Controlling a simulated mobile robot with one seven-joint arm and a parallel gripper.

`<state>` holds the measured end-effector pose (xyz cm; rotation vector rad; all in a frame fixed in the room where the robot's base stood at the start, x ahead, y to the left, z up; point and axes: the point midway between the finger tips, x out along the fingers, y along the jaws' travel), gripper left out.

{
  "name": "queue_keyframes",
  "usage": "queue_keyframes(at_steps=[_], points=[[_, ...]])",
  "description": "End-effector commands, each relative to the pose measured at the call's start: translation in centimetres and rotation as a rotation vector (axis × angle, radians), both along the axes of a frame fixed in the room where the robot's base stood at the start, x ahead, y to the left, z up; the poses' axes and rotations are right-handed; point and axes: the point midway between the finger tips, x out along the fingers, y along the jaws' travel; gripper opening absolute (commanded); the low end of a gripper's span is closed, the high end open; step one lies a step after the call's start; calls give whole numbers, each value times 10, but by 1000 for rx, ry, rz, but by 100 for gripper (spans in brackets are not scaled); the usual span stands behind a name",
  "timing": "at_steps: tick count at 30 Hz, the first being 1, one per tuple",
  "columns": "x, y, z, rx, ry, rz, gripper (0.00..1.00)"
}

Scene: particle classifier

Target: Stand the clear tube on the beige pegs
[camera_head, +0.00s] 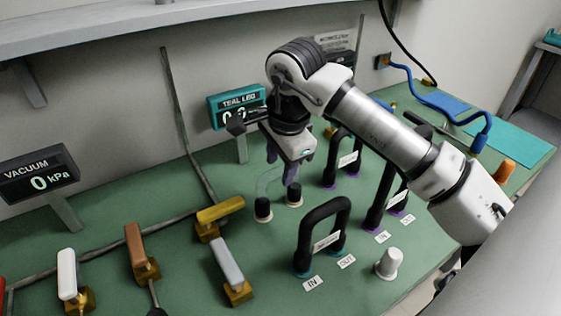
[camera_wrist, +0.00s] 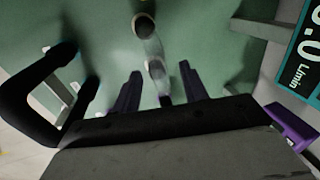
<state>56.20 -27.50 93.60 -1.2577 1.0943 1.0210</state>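The clear tube (camera_head: 267,181) is a faint see-through arch above two dark-topped pegs with beige bases, the left peg (camera_head: 263,215) and the right peg (camera_head: 294,201). Its lower ends appear to meet the dark tops; how fully they sit I cannot tell. In the wrist view the tube (camera_wrist: 158,88) shows faintly by the pegs (camera_wrist: 145,26). My gripper (camera_head: 281,163) points down at the tube's upper part, and its right finger hides some of the right leg. In the wrist view my purple fingers (camera_wrist: 159,88) are spread apart, with the tube between them and no contact visible.
A black arch tube (camera_head: 325,225) stands in front to the right, with more black tubes (camera_head: 343,155) behind it. Valves with coloured handles (camera_head: 220,210) stand at left. A teal readout (camera_head: 237,105) stands behind my gripper. A white peg (camera_head: 389,263) is at front right.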

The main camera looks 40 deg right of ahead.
Motion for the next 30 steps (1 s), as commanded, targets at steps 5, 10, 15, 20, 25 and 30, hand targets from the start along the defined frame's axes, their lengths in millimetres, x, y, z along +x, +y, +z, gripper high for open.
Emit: queue_keyframes(at_steps=[5, 10, 15, 20, 25, 30], points=[[0, 0, 0, 0, 0, 0, 44], [-1, 0, 4, -1, 0, 0, 44], [-5, 0, 27, -3, -1, -2, 44], [-12, 0, 64, -3, -2, -3, 44], [-19, 1, 101, -2, -1, -1, 44], [-24, 1, 125, -1, -1, 0, 44]])
